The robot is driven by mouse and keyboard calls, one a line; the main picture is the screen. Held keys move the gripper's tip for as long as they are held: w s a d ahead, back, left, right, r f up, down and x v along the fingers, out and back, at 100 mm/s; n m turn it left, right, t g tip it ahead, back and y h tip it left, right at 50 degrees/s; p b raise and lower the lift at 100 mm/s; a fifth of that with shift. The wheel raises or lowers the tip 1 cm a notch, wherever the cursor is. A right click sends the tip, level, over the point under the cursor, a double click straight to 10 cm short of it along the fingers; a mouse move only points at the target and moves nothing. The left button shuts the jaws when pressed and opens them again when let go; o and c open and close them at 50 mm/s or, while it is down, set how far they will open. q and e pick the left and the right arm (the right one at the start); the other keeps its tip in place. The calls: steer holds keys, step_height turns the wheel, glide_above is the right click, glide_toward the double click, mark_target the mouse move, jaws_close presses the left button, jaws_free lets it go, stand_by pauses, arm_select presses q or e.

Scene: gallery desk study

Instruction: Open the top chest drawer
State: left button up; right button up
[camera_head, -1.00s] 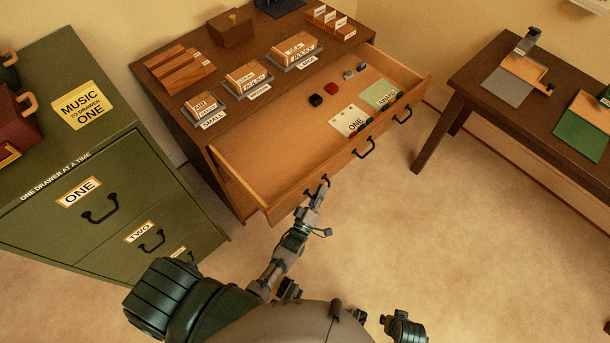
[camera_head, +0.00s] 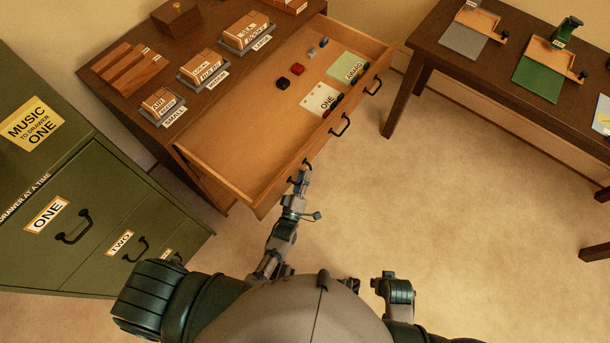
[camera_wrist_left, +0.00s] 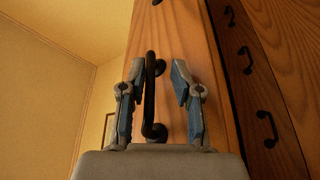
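The top chest drawer (camera_head: 225,172) of the brown chest is pulled well out, and its inside shows. Its front has several dark handles. My left gripper (camera_head: 304,176) is at the leftmost handle of the drawer front. In the left wrist view, the two fingers of this gripper (camera_wrist_left: 157,95) are apart, on either side of a dark handle (camera_wrist_left: 149,95). The handle is close to the left finger, with a clear gap to the right one. In the head view, part of my right arm shows at the bottom, but no right fingers can be made out.
A green cabinet (camera_head: 85,180) is at left, a dark table (camera_head: 440,45) at right. The floor between is clear.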

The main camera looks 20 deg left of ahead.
arm_select(q)
steer(key=shift+w+a+r, duration=0.1)
steer(key=shift+a, duration=0.6)
steer(key=shift+a+r, duration=0.1)
steer(key=shift+a, duration=0.05)
steer(key=v, duration=1.2)
steer(key=shift+d, duration=0.25)
arm_select(e)
steer(key=shift+a+r, duration=0.15)
steer(key=shift+a, duration=0.15)
